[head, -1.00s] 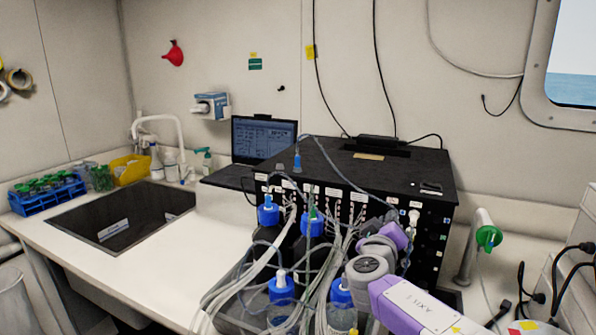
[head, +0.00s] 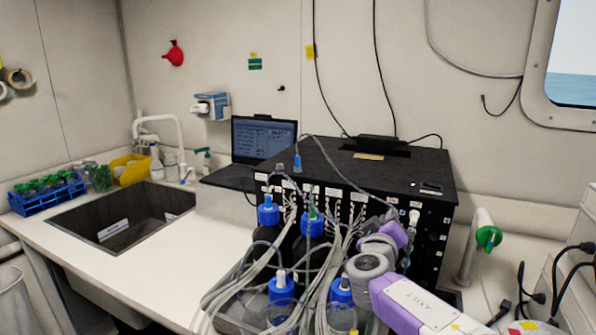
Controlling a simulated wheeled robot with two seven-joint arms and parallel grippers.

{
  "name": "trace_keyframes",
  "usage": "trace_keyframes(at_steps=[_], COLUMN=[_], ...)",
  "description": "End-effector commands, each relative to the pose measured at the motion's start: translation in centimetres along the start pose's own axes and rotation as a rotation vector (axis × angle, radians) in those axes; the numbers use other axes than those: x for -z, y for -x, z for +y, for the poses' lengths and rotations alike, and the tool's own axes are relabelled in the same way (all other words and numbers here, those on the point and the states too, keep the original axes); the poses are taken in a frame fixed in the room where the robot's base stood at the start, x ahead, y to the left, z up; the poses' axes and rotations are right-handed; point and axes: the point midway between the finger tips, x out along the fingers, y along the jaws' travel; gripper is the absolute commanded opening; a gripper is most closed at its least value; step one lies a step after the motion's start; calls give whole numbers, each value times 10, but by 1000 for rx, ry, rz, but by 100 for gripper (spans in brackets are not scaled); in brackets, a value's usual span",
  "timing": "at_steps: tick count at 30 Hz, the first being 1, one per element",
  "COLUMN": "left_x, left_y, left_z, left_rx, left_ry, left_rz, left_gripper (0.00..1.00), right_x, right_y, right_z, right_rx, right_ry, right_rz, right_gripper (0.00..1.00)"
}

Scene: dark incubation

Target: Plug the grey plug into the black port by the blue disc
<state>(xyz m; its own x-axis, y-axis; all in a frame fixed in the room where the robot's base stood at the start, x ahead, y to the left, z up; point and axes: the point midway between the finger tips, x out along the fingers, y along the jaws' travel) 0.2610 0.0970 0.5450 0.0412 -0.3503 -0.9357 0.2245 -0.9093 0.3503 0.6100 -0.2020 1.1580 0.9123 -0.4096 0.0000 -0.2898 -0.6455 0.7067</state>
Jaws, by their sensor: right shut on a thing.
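The black box (head: 370,172) stands on the bench with a row of ports and cables along its front. My right gripper (head: 392,212) reaches its front panel from the lower right, behind my purple and grey wrist. It is shut on the grey plug, which is mostly hidden; a thin grey-blue cable arcs over the box top down to this spot. Small coloured marks show at the panel's right end, including a bluish one (head: 445,224) that may be the blue disc. I cannot make out the black port or whether the plug touches it. My left gripper is not in view.
Bottles with blue caps (head: 268,214) and bundled tubes (head: 262,270) crowd the space before the box. A white plug (head: 414,216) sits in the panel. A laptop (head: 264,138) and a sink (head: 120,222) are left. A green-ended pipe (head: 488,238) stands right.

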Motion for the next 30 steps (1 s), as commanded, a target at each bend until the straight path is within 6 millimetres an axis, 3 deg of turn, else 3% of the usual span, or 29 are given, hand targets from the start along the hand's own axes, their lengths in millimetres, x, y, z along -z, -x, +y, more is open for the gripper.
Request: trace_keyframes(at_steps=[21, 22, 27, 30], left_x=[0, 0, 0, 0], left_y=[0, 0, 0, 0], left_z=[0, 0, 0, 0], left_rx=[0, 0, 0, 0], left_ry=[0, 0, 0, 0], left_rz=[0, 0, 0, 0], left_gripper=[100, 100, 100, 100], right_x=[0, 0, 0, 0], right_y=[-8, -8, -8, -8], right_z=[0, 0, 0, 0], right_rx=[-1, -1, -1, -1], right_ry=[1, 1, 0, 0], right_rz=[-1, -1, -1, 0], right_gripper=[0, 17, 43, 44])
